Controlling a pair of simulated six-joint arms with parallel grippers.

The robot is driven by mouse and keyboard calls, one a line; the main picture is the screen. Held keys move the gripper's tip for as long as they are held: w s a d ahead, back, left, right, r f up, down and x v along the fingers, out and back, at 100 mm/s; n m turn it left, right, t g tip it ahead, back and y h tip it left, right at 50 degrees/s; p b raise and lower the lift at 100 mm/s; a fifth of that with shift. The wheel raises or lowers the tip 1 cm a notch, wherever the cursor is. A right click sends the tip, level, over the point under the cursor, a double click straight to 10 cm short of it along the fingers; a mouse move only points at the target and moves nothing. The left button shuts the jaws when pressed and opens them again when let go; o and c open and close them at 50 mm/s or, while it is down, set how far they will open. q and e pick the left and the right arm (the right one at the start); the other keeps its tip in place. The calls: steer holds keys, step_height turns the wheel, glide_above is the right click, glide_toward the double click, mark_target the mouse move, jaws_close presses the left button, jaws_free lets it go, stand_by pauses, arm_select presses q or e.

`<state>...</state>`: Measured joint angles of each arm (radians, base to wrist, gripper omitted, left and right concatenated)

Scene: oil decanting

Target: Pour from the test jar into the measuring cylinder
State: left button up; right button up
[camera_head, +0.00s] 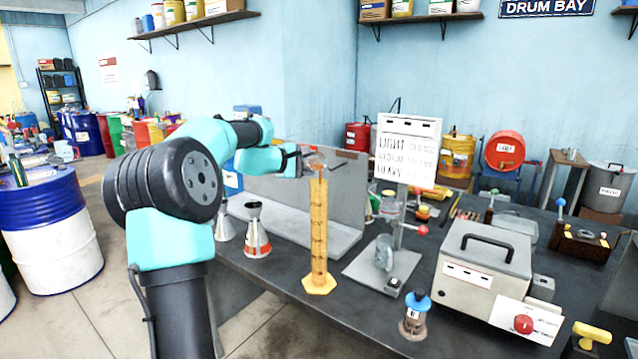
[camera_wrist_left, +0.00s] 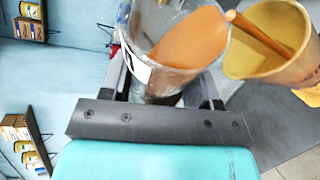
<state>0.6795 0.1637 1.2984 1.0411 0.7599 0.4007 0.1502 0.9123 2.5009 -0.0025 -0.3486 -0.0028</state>
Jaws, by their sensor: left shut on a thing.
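My left gripper (camera_head: 302,161) is shut on the clear test jar (camera_head: 316,160), just above the measuring cylinder's mouth. In the left wrist view the jar (camera_wrist_left: 140,38) lies tilted between the fingers (camera_wrist_left: 165,92), with orange-brown liquid inside. A thin brown streak, which looks like poured liquid, runs from the jar's lip into the cylinder's open mouth (camera_wrist_left: 262,38). The tall amber measuring cylinder (camera_head: 319,235) stands upright on its hexagonal foot on the dark bench. Its liquid level is not clear to me. My right gripper is out of view.
A stand with a sign (camera_head: 407,150), a grey lidded box (camera_head: 484,268) and a small blue-capped bottle (camera_head: 414,318) are to the right.

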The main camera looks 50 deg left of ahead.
arm_select(q)
steer(key=shift+f, duration=0.25)
stand_by(0.3)
steer(key=shift+s+d+r+m+t+y+p, duration=0.15)
steer(key=shift+r+m+t+y, duration=0.25)
steer(key=shift+m, duration=0.3)
steer(key=shift+d+r+m+t+y+p, duration=0.1)
steer(key=shift+d+r+m+t, duration=0.1)
steer(key=shift+r+m, duration=0.4)
steer(key=shift+s+d+r+m+t+y+p, duration=0.1)
steer(key=shift+r+m+t+y, duration=0.15)
steer(key=shift+m, duration=0.55)
stand_by(3.2)
steer(key=f+n, duration=0.1)
steer(key=n+g+h, duration=0.1)
steer(key=n, duration=0.1)
steer(key=shift+w+a+f, duration=0.2)
steer(key=shift+a+f, duration=0.15)
steer(key=shift+f, duration=0.15)
stand_by(0.3)
